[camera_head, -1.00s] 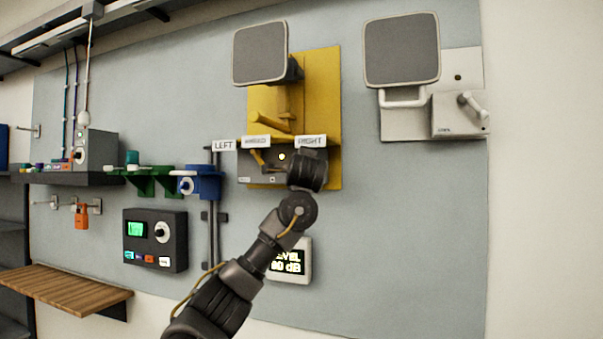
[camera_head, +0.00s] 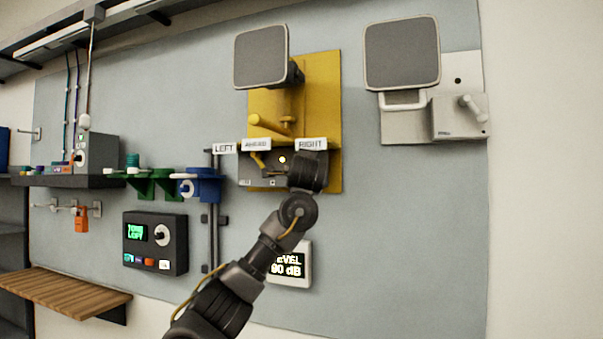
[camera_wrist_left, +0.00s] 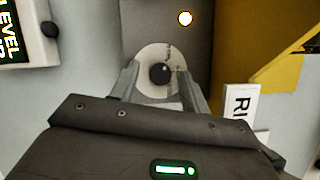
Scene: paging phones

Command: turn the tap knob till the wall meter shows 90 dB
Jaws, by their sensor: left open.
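The wall meter (camera_head: 290,265) reads "LEVEL 90 dB", its left edge covered by my left arm. Part of the meter shows sideways in the left wrist view (camera_wrist_left: 14,32), its number cut off. The tap knob (camera_wrist_left: 161,74) is a dark round knob on a pale disc, on a grey box below a lit lamp (camera_wrist_left: 185,18). My left gripper (camera_wrist_left: 160,88) is open, with one finger on each side of the knob; contact cannot be told. In the head view my left gripper (camera_head: 308,172) hides the knob. My right gripper is not in view.
A yellow bracket (camera_head: 325,90) with "LEFT", "AHEAD" and "RIGHT" labels surrounds the box. Two grey square panels (camera_head: 402,52) stick out above. A dark control box (camera_head: 155,243) with a green screen and a wooden shelf (camera_head: 65,298) are at left. The wall at right is clear.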

